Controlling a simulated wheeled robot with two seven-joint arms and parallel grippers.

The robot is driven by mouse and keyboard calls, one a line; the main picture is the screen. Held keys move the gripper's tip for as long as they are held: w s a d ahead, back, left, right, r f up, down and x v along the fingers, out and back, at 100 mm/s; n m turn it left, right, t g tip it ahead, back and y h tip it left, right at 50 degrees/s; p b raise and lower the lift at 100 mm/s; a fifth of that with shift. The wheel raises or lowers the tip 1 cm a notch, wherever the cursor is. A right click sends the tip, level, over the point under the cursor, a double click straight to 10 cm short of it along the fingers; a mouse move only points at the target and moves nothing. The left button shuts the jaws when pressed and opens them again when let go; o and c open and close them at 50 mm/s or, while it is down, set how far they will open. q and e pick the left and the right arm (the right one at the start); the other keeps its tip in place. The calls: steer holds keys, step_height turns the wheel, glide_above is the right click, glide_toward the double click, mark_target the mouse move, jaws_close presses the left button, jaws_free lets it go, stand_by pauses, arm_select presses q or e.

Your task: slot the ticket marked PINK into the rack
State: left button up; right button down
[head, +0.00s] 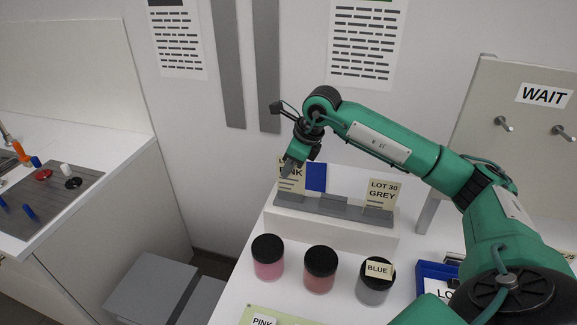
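The PINK ticket (288,184), cream with dark print, stands upright at the left end of the grey rack (340,208). My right gripper (291,168) reaches down from above and overlaps the upper part of this ticket. The fingers show nearly edge-on, so I cannot tell whether they are shut on it. The ticket's lower edge is too small to read against the slot. A cream ticket marked LOT 30 GREY (381,193) stands at the rack's right end. My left gripper is not in view.
A blue card (316,177) stands beside the PINK ticket. The rack sits on a white block (335,233). A blue tray (432,271) is at right.

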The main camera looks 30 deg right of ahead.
steer(key=shift+f+b, duration=0.85)
steer(key=shift+f, duration=0.25)
steer(key=c, duration=1.6)
jaws_free()
steer(key=shift+r, duration=0.15)
steer(key=shift+r+p, duration=1.6)
steer(key=shift+r, duration=1.35)
steer(key=shift+a, duration=0.1)
